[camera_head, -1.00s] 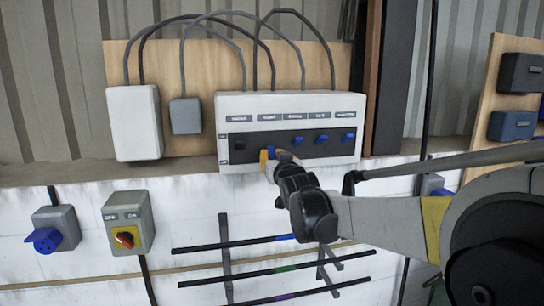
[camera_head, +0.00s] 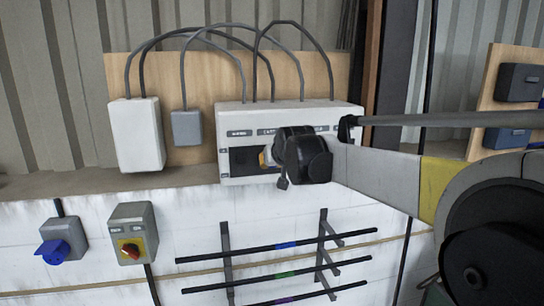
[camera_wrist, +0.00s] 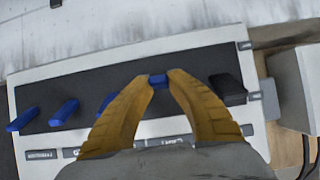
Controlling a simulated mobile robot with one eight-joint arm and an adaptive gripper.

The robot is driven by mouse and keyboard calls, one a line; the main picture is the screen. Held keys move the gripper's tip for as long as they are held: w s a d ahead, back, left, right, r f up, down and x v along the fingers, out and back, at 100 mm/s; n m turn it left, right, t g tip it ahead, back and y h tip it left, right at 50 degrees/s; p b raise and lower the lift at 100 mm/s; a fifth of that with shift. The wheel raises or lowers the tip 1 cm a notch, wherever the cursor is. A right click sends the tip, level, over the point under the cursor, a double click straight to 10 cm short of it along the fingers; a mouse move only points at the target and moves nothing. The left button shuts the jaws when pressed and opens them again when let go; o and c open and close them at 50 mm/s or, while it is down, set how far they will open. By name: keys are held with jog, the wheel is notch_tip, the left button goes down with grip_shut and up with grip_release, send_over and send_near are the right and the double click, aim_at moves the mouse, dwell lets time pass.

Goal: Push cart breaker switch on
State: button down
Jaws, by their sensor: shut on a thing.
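The white breaker box (camera_head: 236,112) is on a wooden board, with a dark strip (camera_head: 242,160) of switches. My gripper (camera_head: 264,158) is at the second position from the left, under the CART label, and its body hides the switches to the right. In the wrist view, the yellow fingers of my gripper (camera_wrist: 158,82) close around the blue cart switch (camera_wrist: 158,80). A black switch (camera_wrist: 228,88) is beside the right finger. Blue switches (camera_wrist: 63,112) stand to the left. Whether the cart switch is on cannot be told.
A white box (camera_head: 136,134) and a small grey box (camera_head: 186,128) are left of the breaker box. Below are a blue socket (camera_head: 60,245), a red-and-yellow rotary switch (camera_head: 131,248) and a rack of dark bars (camera_head: 280,265). Cables loop above.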

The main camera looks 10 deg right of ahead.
aim_at(274, 120)
jog(key=g+p, duration=0.1)
jog(key=r+g+p, duration=0.1)
jog(key=g+p, duration=0.1)
jog(key=r+g+p, duration=0.1)
jog(key=shift+w+g+p, duration=0.3)
jog(key=shift+p, duration=0.05)
jog(key=shift+w+r+g+p, duration=0.15)
jog(key=shift+r+g+p, duration=0.05)
jog(key=shift+g+p, duration=0.9)
jog(key=shift+w+g+p, duration=0.1)
jog(key=shift+g+p, duration=0.4)
jog(key=shift+p, duration=0.3)
jog(key=c, duration=1.3)
grip_release()
jog(key=shift+o, duration=0.2)
jog(key=v, duration=1.2)
jog(key=shift+w, duration=0.2)
